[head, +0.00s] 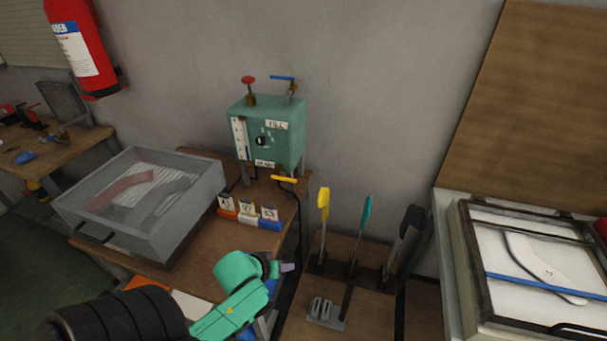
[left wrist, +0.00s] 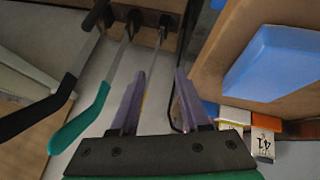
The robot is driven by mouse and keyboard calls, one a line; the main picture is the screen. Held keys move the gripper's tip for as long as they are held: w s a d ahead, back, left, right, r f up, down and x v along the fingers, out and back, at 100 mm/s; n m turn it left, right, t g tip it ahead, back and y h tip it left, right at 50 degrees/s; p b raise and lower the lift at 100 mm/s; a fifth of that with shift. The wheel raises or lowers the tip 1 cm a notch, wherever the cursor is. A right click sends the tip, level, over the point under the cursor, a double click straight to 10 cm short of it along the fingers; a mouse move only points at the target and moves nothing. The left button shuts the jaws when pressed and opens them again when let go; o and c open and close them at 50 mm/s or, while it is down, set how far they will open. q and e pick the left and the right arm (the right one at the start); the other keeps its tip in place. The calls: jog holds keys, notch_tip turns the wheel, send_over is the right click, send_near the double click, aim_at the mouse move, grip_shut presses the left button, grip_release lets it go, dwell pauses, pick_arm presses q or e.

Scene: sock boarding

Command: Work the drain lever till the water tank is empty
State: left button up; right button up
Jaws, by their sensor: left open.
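The water tank (head: 257,145) is a green box on the wall side of the wooden bench, with a pale gauge strip and a dark knob on its front. A yellow-handled lever (head: 285,179) sticks out low under its front, by a small label too blurred to read surely; I take it as the drain lever. A blue lever (head: 283,78) and red valve (head: 248,79) stand on top. I cannot tell the water level. My left gripper (head: 288,267) is below and apart from the yellow lever. In the left wrist view its purple fingers (left wrist: 160,75) are open and empty.
Yellow (head: 323,205), teal (head: 366,215) and black (head: 408,228) upright levers stand right of my gripper. A grey basin (head: 195,205) and small numbered blocks (head: 247,215) sit on the bench. A blue block (left wrist: 275,62) is close on the right in the wrist view.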

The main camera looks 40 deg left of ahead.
pick_arm(q)
jog(key=w+a+r+n+t, duration=0.3)
jog(key=a+r+n+t, duration=0.25)
jog(key=a+n, duration=0.3)
jog(key=n+t+h, duration=0.2)
jog(key=n+t, duration=0.1)
jog(key=n, duration=0.1)
send_near(288, 181)
jog(key=shift+m+y, duration=0.25)
jog(key=shift+y, duration=0.05)
jog(key=w, duration=0.3)
jog(key=w+f+b, duration=0.1)
jog(key=w, duration=0.3)
jog(key=w+d+f+b, duration=0.1)
jog(key=w, duration=0.2)
jog(key=shift+w, duration=0.3)
pick_arm(e)
jog(key=shift+s+f, duration=0.2)
jog(key=shift+f, duration=0.9)
pick_arm(q)
jog(key=shift+r, duration=0.1)
jog(key=shift+s, duration=0.1)
grip_shut()
